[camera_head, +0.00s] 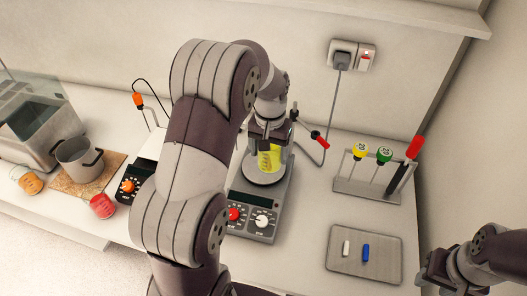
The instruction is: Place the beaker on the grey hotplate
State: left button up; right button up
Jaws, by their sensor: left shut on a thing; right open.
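The beaker (268,161), clear with yellow contents and dark markings, is upright at the round top plate of the grey hotplate (276,191). I cannot tell whether its base touches the plate. My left gripper (270,141) is shut on the beaker's upper part from above and hides some of it. The grey hotplate has a red knob and a white knob on its front panel. My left arm covers the area just left of it. My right gripper (433,279) is open and empty at the lower right, beside the grey tray.
A black device with an orange knob (129,186) is partly hidden behind my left arm. A rack (366,190) with yellow, green and red-handled tools stands right. A tray (341,264) holds white and blue pieces. A metal pot (79,160) and red and orange beakers are left.

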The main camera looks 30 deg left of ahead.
pick_arm(q)
jog(key=w+a+f+p, duration=0.1)
jog(key=f, duration=0.1)
jog(key=w+a+f+p, duration=0.1)
jog(key=w+f, duration=0.1)
jog(key=w+a+f+p, duration=0.1)
jog(key=a+f, duration=0.1)
jog(key=f, duration=0.1)
jog(key=shift+w+a+p, duration=0.1)
jog(key=shift+w+p, duration=0.15)
jog(key=shift+p, duration=0.15)
jog(key=shift+w+f, duration=0.15)
jog(key=shift+f, duration=0.25)
jog(key=shift+f, duration=0.1)
jog(key=o, duration=1.2)
jog(key=shift+o, duration=0.2)
